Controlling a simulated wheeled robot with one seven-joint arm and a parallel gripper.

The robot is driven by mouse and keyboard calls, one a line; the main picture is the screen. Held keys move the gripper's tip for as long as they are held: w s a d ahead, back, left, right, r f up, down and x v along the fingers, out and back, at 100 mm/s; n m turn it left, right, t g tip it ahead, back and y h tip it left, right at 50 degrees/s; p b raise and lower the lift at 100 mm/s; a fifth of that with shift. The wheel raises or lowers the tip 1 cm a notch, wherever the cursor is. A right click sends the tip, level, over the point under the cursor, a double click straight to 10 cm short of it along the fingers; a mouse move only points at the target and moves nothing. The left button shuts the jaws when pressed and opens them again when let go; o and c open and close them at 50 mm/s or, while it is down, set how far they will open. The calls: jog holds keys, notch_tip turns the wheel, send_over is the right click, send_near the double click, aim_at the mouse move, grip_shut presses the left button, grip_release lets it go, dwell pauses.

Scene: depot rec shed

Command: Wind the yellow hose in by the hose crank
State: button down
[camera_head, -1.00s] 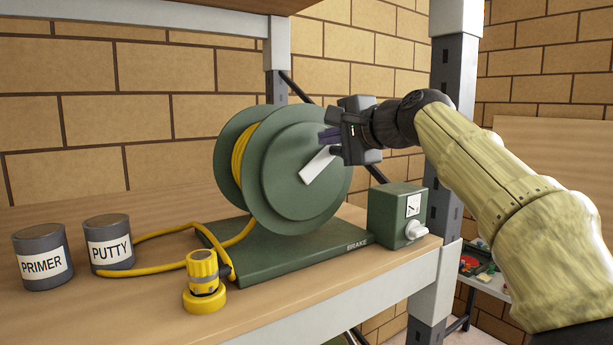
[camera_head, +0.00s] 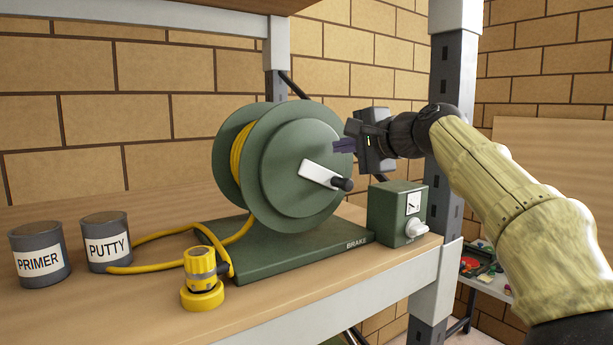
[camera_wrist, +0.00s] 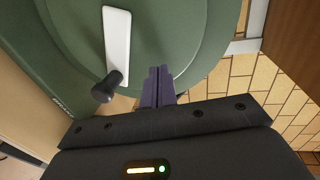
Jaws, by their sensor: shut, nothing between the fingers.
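The green hose reel (camera_head: 285,165) stands on its green base on the shelf, with some yellow hose (camera_head: 238,155) wound on it. A loose length of yellow hose runs over the shelf to a yellow nozzle (camera_head: 202,278) standing at the front. The hose crank (camera_head: 322,176) is a white arm on the reel's face with a black knob (camera_head: 343,184) at its lower right end. My gripper (camera_head: 345,146) is shut and empty, above the knob and apart from it. The wrist view shows the shut fingers (camera_wrist: 158,84) right of the crank knob (camera_wrist: 108,88).
A green brake box (camera_head: 396,210) with a white knob stands right of the reel, beside a grey shelf post (camera_head: 452,130). The primer can (camera_head: 40,252) and putty can (camera_head: 106,240) stand at the left. Bare shelf lies in front of the base.

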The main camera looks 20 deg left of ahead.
jog(key=shift+s+r, duration=0.1)
jog(key=shift+s, duration=0.05)
jog(key=shift+f, duration=0.25)
jog(key=shift+w+d+f+b, duration=0.25)
jog(key=shift+w+f+b, duration=0.1)
jog(key=shift+f+b, duration=0.35)
jog(key=shift+w+d, duration=0.1)
jog(key=shift+w, duration=0.05)
jog(key=shift+f, duration=0.25)
jog(key=shift+w+d+f+b, duration=0.1)
jog(key=shift+f+b, duration=0.75)
jog(key=shift+b, duration=0.05)
